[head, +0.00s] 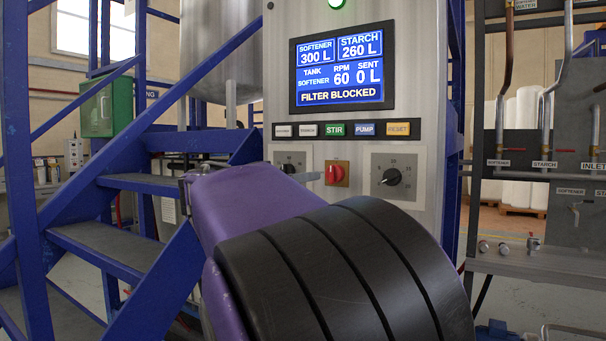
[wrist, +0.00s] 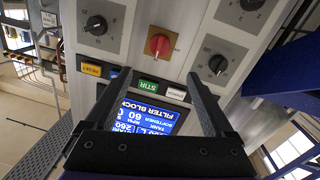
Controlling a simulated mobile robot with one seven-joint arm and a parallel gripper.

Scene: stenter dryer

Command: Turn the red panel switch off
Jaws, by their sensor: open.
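The red panel switch (head: 337,174) is a red rotary knob on an orange-yellow square plate, between two black dials on the grey control panel. It also shows in the wrist view (wrist: 159,43), where the panel appears upside down. In the head view its handle looks roughly upright; its marks are too small to read. My gripper (wrist: 158,74) is open and empty, its two black fingers pointing toward the panel. In the wrist view the switch lies beyond the fingertips, between their lines, apart from both. In the head view my purple and black arm hides most of the gripper.
Black dials flank the switch at left (head: 289,165) and right (head: 392,176). Above is a row of labelled buttons (head: 335,130) and a screen (head: 342,66) reading FILTER BLOCKED and RPM 60. Blue stairs (head: 110,180) stand at left.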

